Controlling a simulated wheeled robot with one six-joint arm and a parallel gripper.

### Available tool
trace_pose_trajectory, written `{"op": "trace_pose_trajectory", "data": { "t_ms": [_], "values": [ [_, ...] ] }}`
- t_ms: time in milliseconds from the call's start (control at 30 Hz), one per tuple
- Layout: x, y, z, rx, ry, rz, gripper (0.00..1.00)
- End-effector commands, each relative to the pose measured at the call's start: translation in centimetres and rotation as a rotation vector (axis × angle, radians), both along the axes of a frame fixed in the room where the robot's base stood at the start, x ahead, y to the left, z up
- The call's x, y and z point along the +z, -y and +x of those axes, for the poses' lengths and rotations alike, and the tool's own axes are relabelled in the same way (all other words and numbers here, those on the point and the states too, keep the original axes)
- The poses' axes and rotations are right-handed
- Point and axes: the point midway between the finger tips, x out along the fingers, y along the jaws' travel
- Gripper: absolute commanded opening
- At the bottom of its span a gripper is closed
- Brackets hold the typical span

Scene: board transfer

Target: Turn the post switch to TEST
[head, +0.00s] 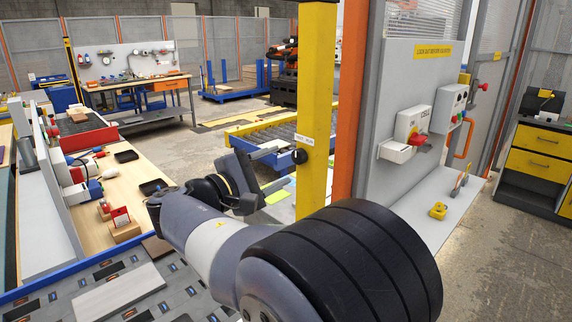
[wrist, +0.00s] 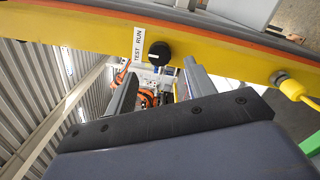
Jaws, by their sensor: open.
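The post switch is a round black knob (head: 300,156) on the yellow post (head: 317,95), below a small white label (head: 304,139). In the wrist view the knob (wrist: 160,53) sits on the yellow post beside the label (wrist: 139,46), which reads TEST and RUN. A small pale mark shows on the knob, but I cannot tell surely which word it points to. My gripper (head: 284,170) is open and empty, just left of the post. In the wrist view its fingers (wrist: 160,83) are spread either side of the knob's line, apart from the knob.
Right of the post, a grey panel (head: 400,80) carries a red-handled switch (head: 414,128) and a button box (head: 451,105). A yellow padlock (head: 438,210) lies on the shelf below. A roller conveyor (head: 275,138) stands behind my gripper. A wooden bench (head: 130,178) with parts is left.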

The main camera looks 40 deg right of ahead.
Motion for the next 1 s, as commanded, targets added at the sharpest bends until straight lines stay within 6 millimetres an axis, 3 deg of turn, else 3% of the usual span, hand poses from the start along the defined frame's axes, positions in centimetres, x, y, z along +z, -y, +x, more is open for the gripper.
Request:
{"op": "trace_pose_trajectory", "data": {
  "t_ms": [200,400,800,1000],
  "values": [
    [-0.2,-3.7,-0.2,0.004,0.000,0.000,0.52],
    [-0.2,-5.5,-0.4,0.002,0.001,0.000,0.52],
    [-0.2,-5.8,-0.5,-0.001,0.000,0.000,0.52],
    [-0.2,-4.9,-0.4,-0.002,0.000,0.000,0.52]
  ]
}}
